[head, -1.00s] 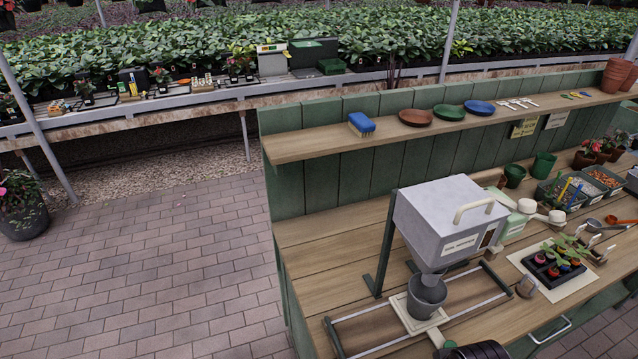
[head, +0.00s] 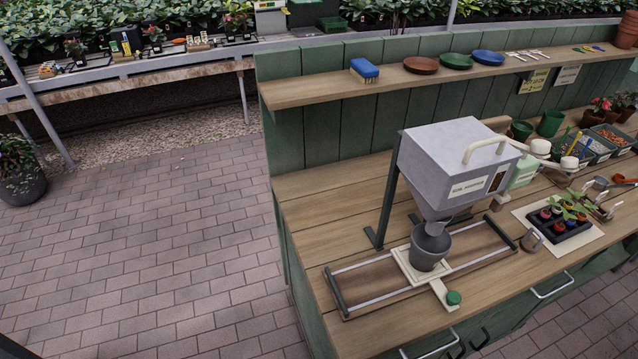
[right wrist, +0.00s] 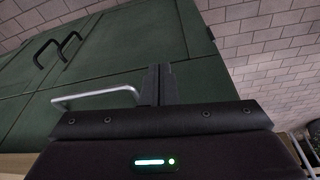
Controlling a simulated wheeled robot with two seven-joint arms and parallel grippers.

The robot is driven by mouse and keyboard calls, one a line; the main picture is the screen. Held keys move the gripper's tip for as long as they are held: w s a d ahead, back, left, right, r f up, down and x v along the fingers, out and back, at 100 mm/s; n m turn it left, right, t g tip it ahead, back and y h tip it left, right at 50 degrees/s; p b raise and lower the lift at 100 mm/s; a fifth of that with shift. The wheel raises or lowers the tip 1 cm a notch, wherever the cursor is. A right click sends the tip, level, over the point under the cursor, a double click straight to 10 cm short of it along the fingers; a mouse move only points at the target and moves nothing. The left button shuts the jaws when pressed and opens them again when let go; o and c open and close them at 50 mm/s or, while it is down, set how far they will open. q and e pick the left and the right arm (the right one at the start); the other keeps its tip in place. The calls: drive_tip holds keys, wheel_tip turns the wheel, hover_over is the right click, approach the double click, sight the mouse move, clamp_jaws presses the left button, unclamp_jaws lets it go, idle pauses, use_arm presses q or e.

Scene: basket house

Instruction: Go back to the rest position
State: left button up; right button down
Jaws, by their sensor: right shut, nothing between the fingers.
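My right gripper (right wrist: 158,85) shows in the right wrist view, its two dark fingers together with nothing between them. It is in front of the bench's green cabinet front (right wrist: 120,50), near a pale bar handle (right wrist: 95,97). It looks apart from the handle, though the exact gap is hard to judge. Neither gripper shows in the head view, and my left gripper is not in view.
The bench holds a grey hopper (head: 455,165) over a dark pot (head: 428,250) on a railed slide with a green knob (head: 453,298). A seedling tray (head: 560,225) sits at right. Handles (head: 552,285) jut from the front. Brick floor (head: 150,260) at left is clear.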

drive_tip(key=s+d+f+b, duration=0.15)
drive_tip(key=s+f, duration=0.25)
drive_tip(key=f, duration=0.6)
drive_tip(key=s+f+b, duration=0.2)
drive_tip(key=s+f, duration=0.2)
drive_tip(key=f, duration=0.6)
drive_tip(key=s+d+f+g+b, duration=0.1)
drive_tip(key=s+d+f+b, duration=0.1)
drive_tip(key=s+f, duration=1)
drive_tip(key=shift+s+d+g+b, duration=0.2)
drive_tip(key=shift+s+g+b, duration=0.1)
drive_tip(key=shift+s+b, duration=0.6)
